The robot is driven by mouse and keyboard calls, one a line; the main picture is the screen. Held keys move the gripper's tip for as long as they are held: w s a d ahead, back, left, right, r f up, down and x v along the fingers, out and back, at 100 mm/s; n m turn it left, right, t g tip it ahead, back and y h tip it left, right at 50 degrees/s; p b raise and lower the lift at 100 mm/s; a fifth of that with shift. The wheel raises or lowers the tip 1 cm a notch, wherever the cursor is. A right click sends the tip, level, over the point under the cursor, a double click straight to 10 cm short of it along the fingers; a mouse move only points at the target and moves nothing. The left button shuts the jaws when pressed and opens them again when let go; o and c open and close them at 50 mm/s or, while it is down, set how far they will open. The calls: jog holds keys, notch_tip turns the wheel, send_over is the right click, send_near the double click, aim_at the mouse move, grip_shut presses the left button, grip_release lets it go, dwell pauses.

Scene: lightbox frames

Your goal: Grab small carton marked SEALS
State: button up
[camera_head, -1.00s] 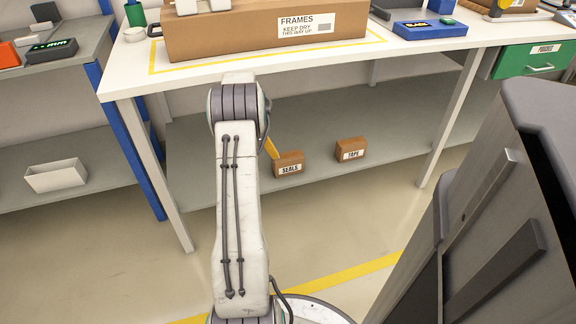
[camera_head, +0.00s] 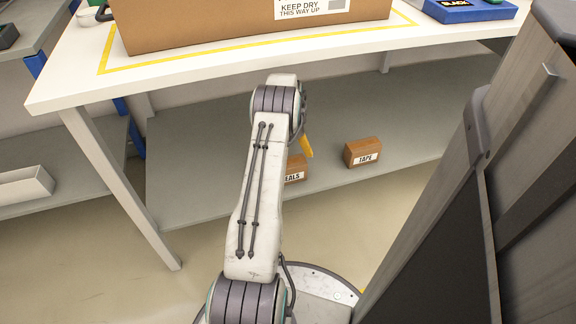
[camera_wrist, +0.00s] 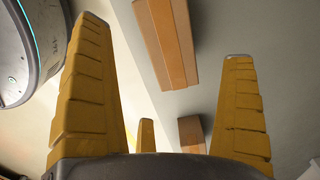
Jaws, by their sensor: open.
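The small brown carton marked SEALS (camera_head: 296,172) lies on the lower shelf, partly hidden behind my arm; only part of its label shows. In the wrist view the nearer, larger brown carton (camera_wrist: 168,40), with no label visible, appears to be it. My gripper (camera_wrist: 165,48) is open, with its yellow fingers spread and nothing held. The carton shows beyond and between the fingertips, apart from them as far as I can tell.
A similar carton marked TAPE (camera_head: 363,152) lies to the right on the lower shelf (camera_head: 210,195). The white tabletop (camera_head: 190,62) is above, bearing a large carton (camera_head: 250,22). A table leg (camera_head: 120,185) stands at left. A dark grey cabinet-like body fills the right.

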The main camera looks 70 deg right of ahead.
aim_at(296, 169)
jog(key=shift+f+b, duration=1.8)
jog(key=shift+f, duration=1.7)
jog(key=shift+c, duration=0.3)
jog(key=c, duration=1.1)
jog(key=shift+d, duration=0.1)
jog(key=shift+r, duration=0.2)
